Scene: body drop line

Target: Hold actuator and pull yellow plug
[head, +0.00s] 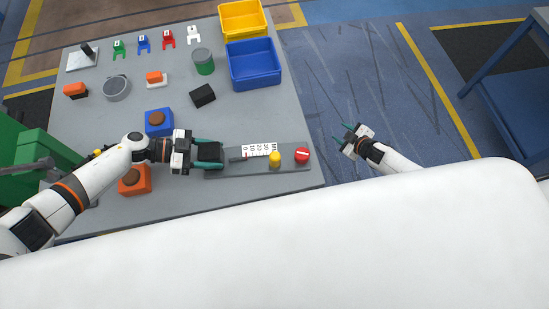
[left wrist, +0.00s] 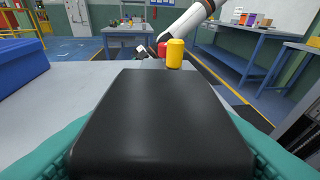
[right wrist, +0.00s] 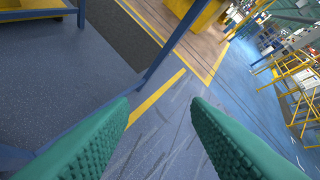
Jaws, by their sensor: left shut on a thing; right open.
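The actuator (head: 208,154) is a black block at the left end of a grey base plate (head: 235,170). My left gripper (head: 209,155) is shut on it, and its black body (left wrist: 160,125) fills the left wrist view between the green fingers. The yellow plug (head: 274,159) stands upright on the plate near its right part; it also shows in the left wrist view (left wrist: 175,53). A red round part (head: 302,155) sits to its right. My right gripper (head: 346,134) is open and empty, off the table's right edge, apart from the plug.
Blue (head: 159,121) and orange (head: 134,180) blocks stand near my left arm. Blue (head: 253,83) and yellow (head: 241,37) bins stand at the back right. The floor right of the table is clear.

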